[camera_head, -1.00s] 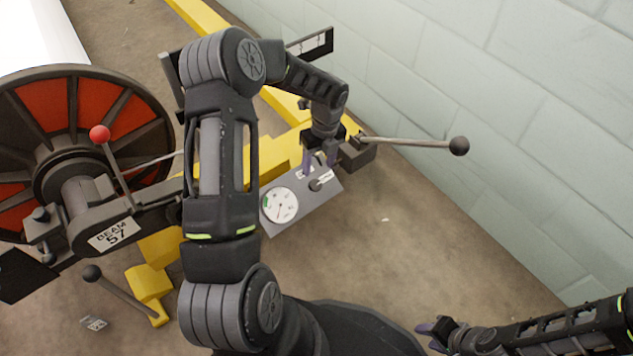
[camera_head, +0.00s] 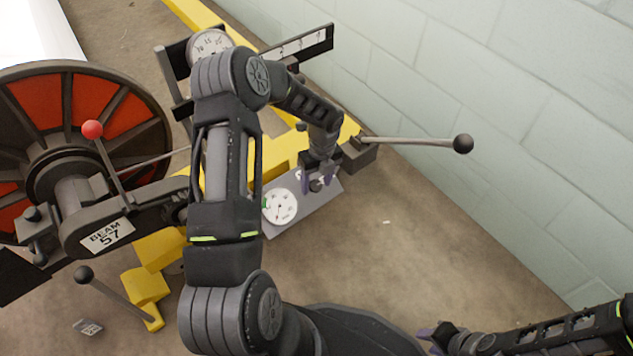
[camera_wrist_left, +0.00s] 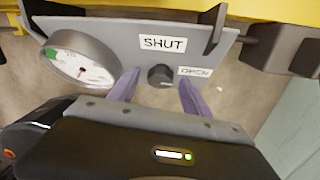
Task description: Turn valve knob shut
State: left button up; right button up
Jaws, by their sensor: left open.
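The valve knob (camera_wrist_left: 160,76) is a small dark round knob on a grey panel (camera_wrist_left: 206,113), between the SHUT label (camera_wrist_left: 163,43) above it and the OPEN label (camera_wrist_left: 194,71) to its right. A pressure gauge (camera_wrist_left: 80,66) with a green zone sits left of the knob. My left gripper (camera_wrist_left: 152,88) is open, with one purple finger on each side of the knob; I cannot tell whether they touch it. In the head view my left gripper (camera_head: 318,182) is over the panel, and the knob (camera_head: 316,185) shows between its fingers. My right gripper (camera_head: 432,333) is at the bottom right, away from the panel.
A lever with a black ball (camera_head: 462,144) sticks out right of the panel, near the block wall (camera_head: 520,110). A red-and-black beam wheel (camera_head: 70,110) and a red-ball lever (camera_head: 92,129) stand at the left. Open floor (camera_head: 400,250) lies below the panel.

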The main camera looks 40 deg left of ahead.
pick_arm(q)
jog(key=shift+c, duration=0.4)
grip_shut()
